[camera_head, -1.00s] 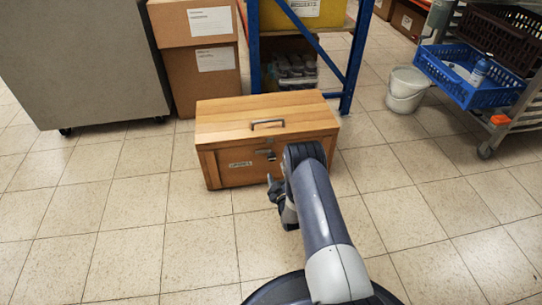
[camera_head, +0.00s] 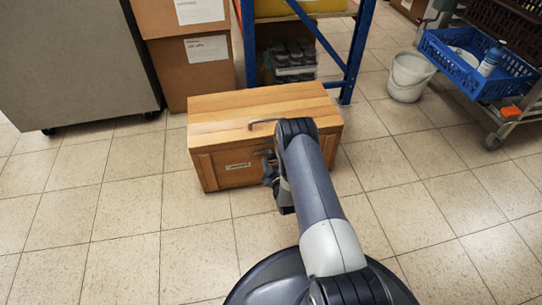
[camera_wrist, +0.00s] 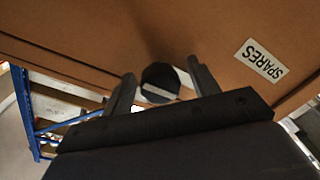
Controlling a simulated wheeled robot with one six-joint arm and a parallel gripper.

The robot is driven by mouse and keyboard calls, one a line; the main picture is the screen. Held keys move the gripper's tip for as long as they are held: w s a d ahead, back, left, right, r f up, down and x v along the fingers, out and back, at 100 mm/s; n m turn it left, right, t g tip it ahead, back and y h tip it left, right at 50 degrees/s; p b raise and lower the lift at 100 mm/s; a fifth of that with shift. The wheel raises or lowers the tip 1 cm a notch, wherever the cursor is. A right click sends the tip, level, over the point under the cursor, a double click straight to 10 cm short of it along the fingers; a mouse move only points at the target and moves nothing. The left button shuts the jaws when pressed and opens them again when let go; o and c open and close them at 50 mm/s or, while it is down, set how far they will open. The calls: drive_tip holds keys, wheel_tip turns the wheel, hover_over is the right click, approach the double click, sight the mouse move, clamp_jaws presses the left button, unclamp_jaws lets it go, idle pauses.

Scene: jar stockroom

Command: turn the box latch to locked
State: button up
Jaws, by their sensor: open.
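The wooden box (camera_head: 225,108) stands on the floor with a handle on its lid and a white label on its front. The wrist view shows its brown front (camera_wrist: 215,30) tilted, with the label reading SPARES (camera_wrist: 263,59). A dark round latch (camera_wrist: 160,78) with a pale band beside or across it shows there; its setting cannot be told. My gripper (camera_wrist: 160,69) is open, with one finger on each side of the latch in the picture. Contact cannot be told. In the head view my gripper (camera_head: 269,172) is at the box front, and my arm hides part of that front.
Cardboard boxes (camera_head: 208,75) and a grey cabinet (camera_head: 75,60) stand behind to the left. A blue rack (camera_head: 355,50) is behind the box. A white bucket (camera_head: 408,78) and a cart with a blue crate (camera_head: 455,65) are at the right. The floor in front is clear.

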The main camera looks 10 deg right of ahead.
drive_tip(key=shift+c, duration=0.4)
drive_tip(key=c, duration=0.9)
drive_tip(key=m, duration=0.9)
drive_tip(key=shift+m, duration=0.3)
drive_tip(key=m, duration=0.4)
drive_tip(key=shift+m+t+h, duration=0.3)
drive_tip(key=shift+m, duration=2.1)
